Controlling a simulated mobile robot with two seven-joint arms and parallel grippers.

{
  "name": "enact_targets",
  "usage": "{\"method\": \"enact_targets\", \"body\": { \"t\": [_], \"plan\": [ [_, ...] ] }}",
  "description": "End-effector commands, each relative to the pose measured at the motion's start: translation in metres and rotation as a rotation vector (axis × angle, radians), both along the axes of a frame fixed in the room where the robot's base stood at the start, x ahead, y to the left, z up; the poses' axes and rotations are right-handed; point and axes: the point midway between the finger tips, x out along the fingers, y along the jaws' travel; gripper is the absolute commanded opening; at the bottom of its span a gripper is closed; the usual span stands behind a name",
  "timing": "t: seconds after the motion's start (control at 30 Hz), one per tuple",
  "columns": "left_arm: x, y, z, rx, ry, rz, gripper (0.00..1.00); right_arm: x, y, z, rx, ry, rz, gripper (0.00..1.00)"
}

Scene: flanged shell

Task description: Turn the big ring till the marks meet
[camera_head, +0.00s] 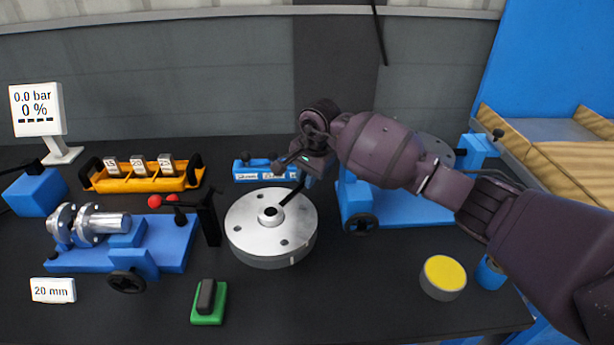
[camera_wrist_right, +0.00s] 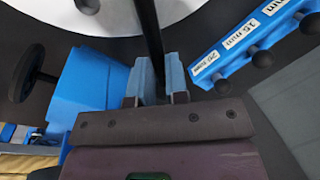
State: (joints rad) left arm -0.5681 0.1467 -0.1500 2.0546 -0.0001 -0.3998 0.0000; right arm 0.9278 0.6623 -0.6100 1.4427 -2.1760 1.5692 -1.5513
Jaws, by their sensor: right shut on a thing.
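A silver disc (camera_head: 250,230) with several holes, which looks like the big ring, lies flat on the dark table. A black bar (camera_head: 293,193) runs from the hub at its middle up to my right gripper (camera_head: 303,175). In the right wrist view the two fingers of my right gripper (camera_wrist_right: 157,82) are shut on the black bar (camera_wrist_right: 150,35), and part of the disc (camera_wrist_right: 120,15) shows beyond. The marks are too small to make out. My left gripper is not in view.
Left is a blue fixture (camera_head: 175,250) with a metal flange piece (camera_head: 90,225). Right is another blue fixture (camera_head: 400,210), partly behind my arm. A blue labelled rack (camera_head: 252,175) stands behind the disc, a green block (camera_head: 209,318) in front, a yellow-topped puck (camera_head: 443,275) front right.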

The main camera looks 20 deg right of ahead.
Motion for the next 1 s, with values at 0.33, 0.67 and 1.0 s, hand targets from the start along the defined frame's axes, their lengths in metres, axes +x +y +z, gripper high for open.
{"method": "enact_targets", "body": {
  "t": [0.33, 0.67, 1.0],
  "plan": [
    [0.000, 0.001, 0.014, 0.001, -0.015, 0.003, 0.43, -0.013, -0.009, 0.006, -0.003, -0.005, -0.114, 0.00],
    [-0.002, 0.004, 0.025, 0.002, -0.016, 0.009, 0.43, -0.040, -0.019, 0.005, -0.001, -0.003, -0.338, 0.00],
    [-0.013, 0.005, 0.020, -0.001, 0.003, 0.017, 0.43, -0.047, -0.020, 0.000, 0.001, -0.001, -0.396, 0.00]
  ]
}}
